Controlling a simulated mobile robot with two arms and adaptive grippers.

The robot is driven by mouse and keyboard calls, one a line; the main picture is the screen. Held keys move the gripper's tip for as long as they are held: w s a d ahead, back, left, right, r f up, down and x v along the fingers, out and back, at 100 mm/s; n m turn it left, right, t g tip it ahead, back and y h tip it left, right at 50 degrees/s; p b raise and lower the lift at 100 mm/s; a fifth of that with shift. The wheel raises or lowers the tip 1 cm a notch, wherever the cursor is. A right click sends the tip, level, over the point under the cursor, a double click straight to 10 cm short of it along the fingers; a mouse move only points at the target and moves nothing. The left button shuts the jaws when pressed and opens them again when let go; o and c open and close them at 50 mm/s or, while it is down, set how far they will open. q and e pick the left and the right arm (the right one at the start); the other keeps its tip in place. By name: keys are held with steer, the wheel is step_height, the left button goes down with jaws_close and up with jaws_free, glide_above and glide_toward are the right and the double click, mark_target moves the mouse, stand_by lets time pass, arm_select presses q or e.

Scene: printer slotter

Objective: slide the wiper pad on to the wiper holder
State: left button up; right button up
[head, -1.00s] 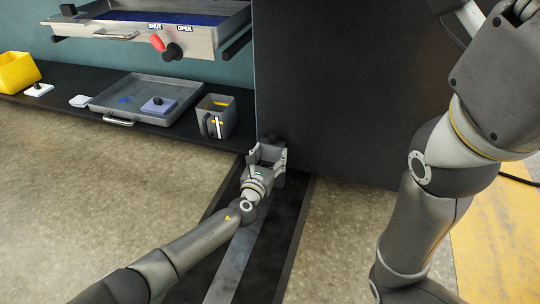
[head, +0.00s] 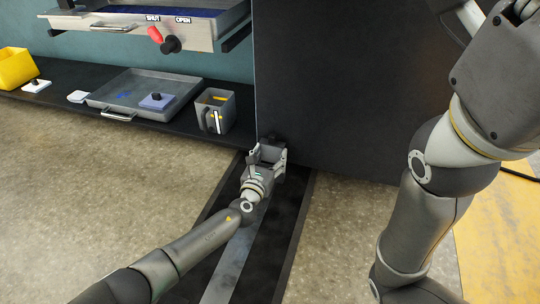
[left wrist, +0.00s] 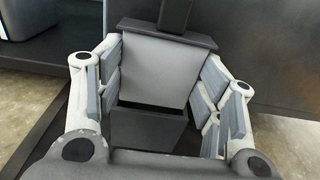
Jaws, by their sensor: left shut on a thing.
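My left gripper (head: 269,150) is low at the bottom left edge of a tall dark panel, over the dark floor track. In the left wrist view its fingers (left wrist: 163,85) are on both sides of a grey block (left wrist: 157,72) with a dark top plate and a dark post, and are shut on it. A dark box-like part (left wrist: 150,128) is just below the block. I cannot tell which of these is the wiper pad and which the wiper holder. My right arm stands at the right, its gripper out of view.
The tall dark panel (head: 380,80) blocks the space behind the gripper. The floor at left is clear.

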arm_select(q)
steer(key=shift+f, duration=1.5)
steer(key=o, duration=1.1)
steer(key=shift+f, duration=0.2)
steer(key=shift+c, duration=0.2)
steer(key=shift+s+a+f, duration=0.1)
glide_toward(272, 161)
steer(key=s, duration=0.2)
steer(key=s+a+r, duration=0.1)
